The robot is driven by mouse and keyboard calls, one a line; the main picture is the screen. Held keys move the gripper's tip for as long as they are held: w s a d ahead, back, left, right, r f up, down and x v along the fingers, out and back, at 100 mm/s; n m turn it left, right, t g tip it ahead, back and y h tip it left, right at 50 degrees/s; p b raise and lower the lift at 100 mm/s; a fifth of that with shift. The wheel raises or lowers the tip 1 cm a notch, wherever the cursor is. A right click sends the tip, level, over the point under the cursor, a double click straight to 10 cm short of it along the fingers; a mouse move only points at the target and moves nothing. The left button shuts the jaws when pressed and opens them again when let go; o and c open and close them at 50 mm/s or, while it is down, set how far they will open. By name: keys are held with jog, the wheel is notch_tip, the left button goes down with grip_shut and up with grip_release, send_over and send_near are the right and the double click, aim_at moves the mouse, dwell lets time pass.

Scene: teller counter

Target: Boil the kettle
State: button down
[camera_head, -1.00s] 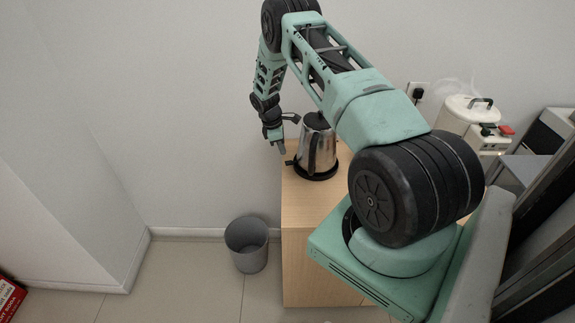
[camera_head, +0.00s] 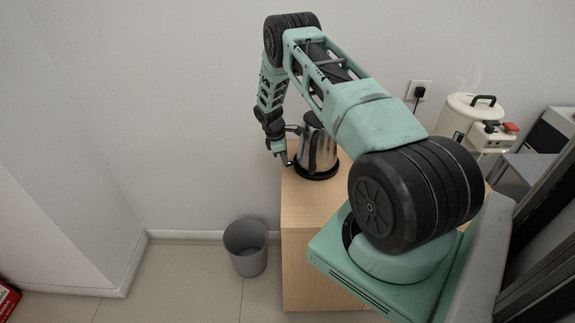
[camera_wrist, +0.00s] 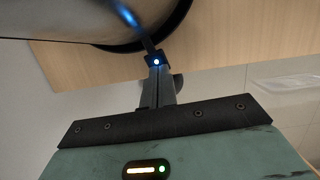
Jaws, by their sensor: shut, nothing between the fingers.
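The steel kettle (camera_head: 321,152) with a dark lid and handle stands upright on its round black base (camera_head: 317,174) on the wooden cabinet. My gripper (camera_head: 285,160) is low at the left side of the kettle, by the base edge. In the wrist view, my gripper (camera_wrist: 158,78) is shut and empty, its tips at a small dark tab with a lit blue spot (camera_wrist: 156,61) beside the base. Blue light also shines on the kettle body (camera_wrist: 70,22). Whether the tips touch the tab is hard to tell.
The wooden cabinet top (camera_head: 302,205) is clear in front of the kettle. A grey bin (camera_head: 246,247) stands on the floor to the left. A white urn (camera_head: 466,118) with faint steam and a wall socket with a black plug (camera_head: 419,92) are at the right.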

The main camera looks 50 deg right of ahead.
jog(key=shift+f+p, duration=0.1)
jog(key=shift+p, duration=0.2)
jog(key=shift+w+a+r+b, duration=0.25)
jog(key=shift+w+a, duration=0.25)
jog(key=shift+w, duration=0.05)
jog(key=shift+w+a+r+b, duration=0.25)
jog(key=shift+w+a, duration=0.25)
jog(key=shift+w, duration=0.05)
jog(key=b+v, duration=0.4)
jog(key=v, duration=1.3)
jog(key=shift+r+b, duration=0.2)
jog(key=shift+b, duration=0.2)
jog(key=shift+w, duration=0.1)
